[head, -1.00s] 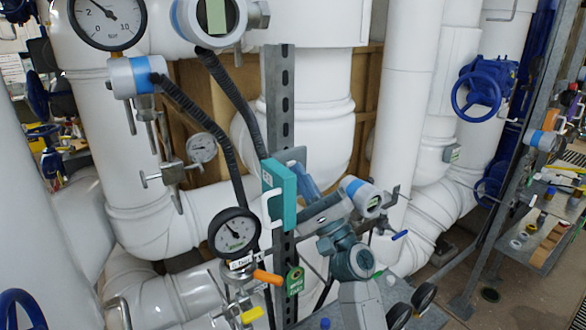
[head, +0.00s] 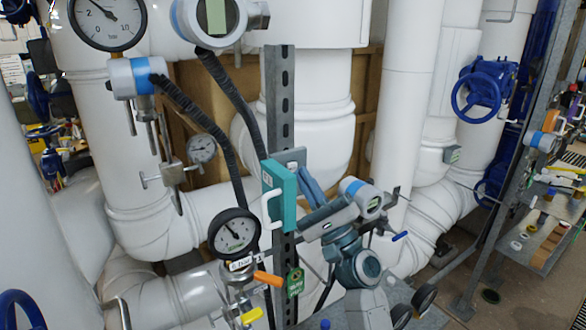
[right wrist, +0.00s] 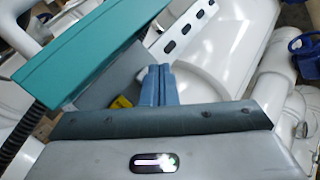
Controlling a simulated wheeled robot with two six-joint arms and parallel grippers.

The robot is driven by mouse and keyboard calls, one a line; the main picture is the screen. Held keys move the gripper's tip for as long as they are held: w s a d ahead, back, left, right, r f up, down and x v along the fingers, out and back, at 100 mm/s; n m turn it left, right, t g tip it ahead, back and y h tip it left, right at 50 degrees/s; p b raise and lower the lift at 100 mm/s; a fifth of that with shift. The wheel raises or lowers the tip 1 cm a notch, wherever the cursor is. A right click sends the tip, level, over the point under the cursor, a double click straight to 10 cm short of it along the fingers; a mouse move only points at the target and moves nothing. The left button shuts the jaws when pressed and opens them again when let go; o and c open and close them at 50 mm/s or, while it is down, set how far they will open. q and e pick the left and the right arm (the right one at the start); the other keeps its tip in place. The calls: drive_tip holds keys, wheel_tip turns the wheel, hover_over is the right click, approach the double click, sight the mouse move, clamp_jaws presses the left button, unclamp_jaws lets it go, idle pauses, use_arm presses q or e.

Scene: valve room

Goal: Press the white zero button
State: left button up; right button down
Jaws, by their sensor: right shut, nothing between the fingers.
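No white zero button can be made out in either view. The teal box also shows in the right wrist view (right wrist: 90,55). My right gripper (head: 304,174) is just right of the teal box, its blue fingers together and empty. In the right wrist view the fingers (right wrist: 156,72) point toward the post, beside the grey plate; I cannot tell whether they touch anything. My left gripper is not in view.
A black-rimmed pressure gauge (head: 234,235) with an orange lever (head: 269,279) stands at lower left of the teal box. A blue-banded transmitter (head: 362,198) is close to the right of my right gripper. Thick white pipes (head: 405,110) fill the background.

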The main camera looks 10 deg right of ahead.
drive_tip(key=shift+s+d, duration=0.3)
drive_tip(key=shift+s, duration=0.5)
drive_tip(key=shift+s+d, duration=0.25)
drive_tip(key=shift+s, duration=0.5)
drive_tip(key=shift+s+d, duration=0.3)
drive_tip(key=shift+s, duration=0.5)
